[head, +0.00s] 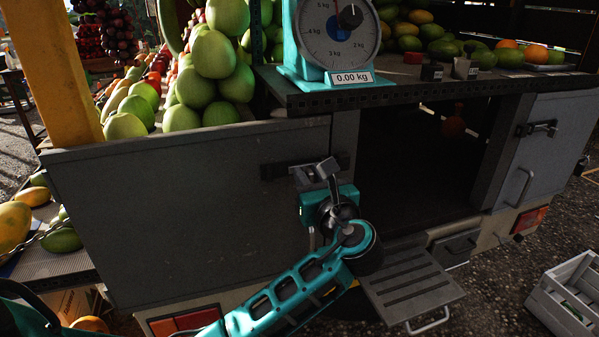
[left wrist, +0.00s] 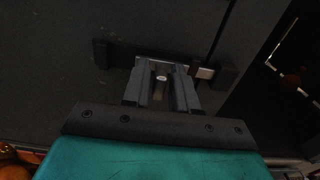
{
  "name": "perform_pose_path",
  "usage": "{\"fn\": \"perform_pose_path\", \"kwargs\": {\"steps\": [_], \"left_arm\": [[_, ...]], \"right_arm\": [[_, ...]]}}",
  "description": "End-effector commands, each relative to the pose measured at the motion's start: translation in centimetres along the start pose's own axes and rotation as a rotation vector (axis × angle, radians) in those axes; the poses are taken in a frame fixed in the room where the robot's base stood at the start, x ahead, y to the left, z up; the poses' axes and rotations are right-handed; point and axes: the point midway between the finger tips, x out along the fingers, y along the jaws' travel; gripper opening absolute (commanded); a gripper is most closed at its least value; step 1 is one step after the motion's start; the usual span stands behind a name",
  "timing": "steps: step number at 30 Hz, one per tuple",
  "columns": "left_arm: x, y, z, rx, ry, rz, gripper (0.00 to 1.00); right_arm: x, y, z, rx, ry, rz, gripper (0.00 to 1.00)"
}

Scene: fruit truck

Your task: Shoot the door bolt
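The grey truck door (head: 190,200) stands closed at the left. Its dark door bolt (head: 275,171) lies level near the door's right edge. In the left wrist view the bolt (left wrist: 122,54) runs across the top, and a bright bar end (left wrist: 205,72) shows beside the dark keeper block (left wrist: 227,75). I cannot tell whether the bar sits inside the keeper. My left gripper (head: 316,170) is at the bolt, with a finger on each side of the small bolt handle (left wrist: 160,78). Whether the fingers press on the handle is unclear. My right gripper is out of view.
A dark open compartment (head: 415,150) lies right of the door, with another bolted door (head: 550,135) beyond it. A step (head: 410,283) juts out below. A scale (head: 337,40) and fruit stand above. A pale crate (head: 570,300) is on the ground at right.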

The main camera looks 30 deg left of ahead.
Motion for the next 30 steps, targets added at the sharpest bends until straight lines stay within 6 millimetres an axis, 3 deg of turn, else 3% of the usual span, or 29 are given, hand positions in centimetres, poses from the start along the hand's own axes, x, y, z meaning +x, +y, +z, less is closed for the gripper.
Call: {"fn": "perform_pose_path", "kwargs": {"steps": [3,11,30], "left_arm": [[0.0,0.0,0.0,0.0,-0.001,0.0,0.38],[-0.1,0.1,0.1,0.0,-0.001,0.001,0.38],[-5.1,0.0,0.3,0.0,0.001,0.0,0.38]], "right_arm": [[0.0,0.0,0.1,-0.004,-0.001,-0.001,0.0],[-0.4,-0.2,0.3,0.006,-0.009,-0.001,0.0],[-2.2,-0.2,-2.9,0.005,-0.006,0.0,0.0]]}}
